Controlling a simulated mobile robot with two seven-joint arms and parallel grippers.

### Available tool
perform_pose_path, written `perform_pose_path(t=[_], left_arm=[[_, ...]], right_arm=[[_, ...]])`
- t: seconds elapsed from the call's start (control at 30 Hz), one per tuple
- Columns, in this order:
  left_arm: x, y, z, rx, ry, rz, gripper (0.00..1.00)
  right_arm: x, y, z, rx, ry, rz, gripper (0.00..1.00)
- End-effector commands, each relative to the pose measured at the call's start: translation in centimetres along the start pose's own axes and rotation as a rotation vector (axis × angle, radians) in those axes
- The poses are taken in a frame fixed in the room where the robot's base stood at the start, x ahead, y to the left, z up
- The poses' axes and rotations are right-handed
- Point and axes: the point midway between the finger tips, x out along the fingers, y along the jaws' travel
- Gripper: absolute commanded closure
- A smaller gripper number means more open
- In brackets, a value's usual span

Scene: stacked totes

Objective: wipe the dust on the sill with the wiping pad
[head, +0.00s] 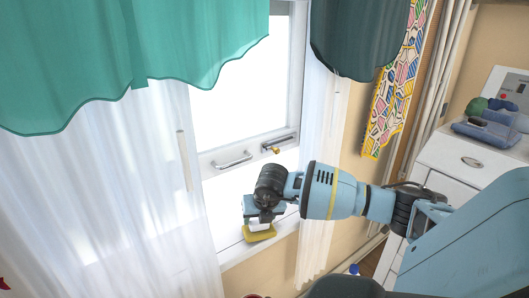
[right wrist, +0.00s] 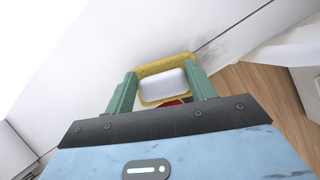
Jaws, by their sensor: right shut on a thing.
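The wiping pad (head: 259,233) has a yellow base and a white block on top, and it is at the white window sill (head: 232,252). My right gripper (head: 262,216) is above the pad, shut on it. In the right wrist view the pad (right wrist: 165,82) sits between the two green fingers (right wrist: 162,92), with the sill (right wrist: 100,65) around it. I cannot tell whether the pad touches the sill or hovers just over it. My left gripper is not in view.
Sheer white curtains (head: 125,190) hang left of the sill, and another (head: 318,190) hangs to its right. A window handle (head: 233,160) is behind the gripper. A white cabinet (head: 450,165) with a blue item (head: 487,128) stands at the right.

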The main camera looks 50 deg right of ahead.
Motion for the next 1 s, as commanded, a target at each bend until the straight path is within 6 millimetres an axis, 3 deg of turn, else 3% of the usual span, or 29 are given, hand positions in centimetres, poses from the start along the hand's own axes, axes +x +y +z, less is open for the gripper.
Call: perform_pose_path(t=[0.37,0.8,1.0], left_arm=[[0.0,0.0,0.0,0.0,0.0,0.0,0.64],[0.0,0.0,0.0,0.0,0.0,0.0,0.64],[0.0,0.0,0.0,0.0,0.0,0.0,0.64]], right_arm=[[0.0,0.8,-0.3,0.0,0.0,0.002,0.66],[0.0,3.6,-1.7,0.0,0.001,0.002,0.66],[0.1,3.9,-1.9,0.0,0.003,0.001,0.66]])
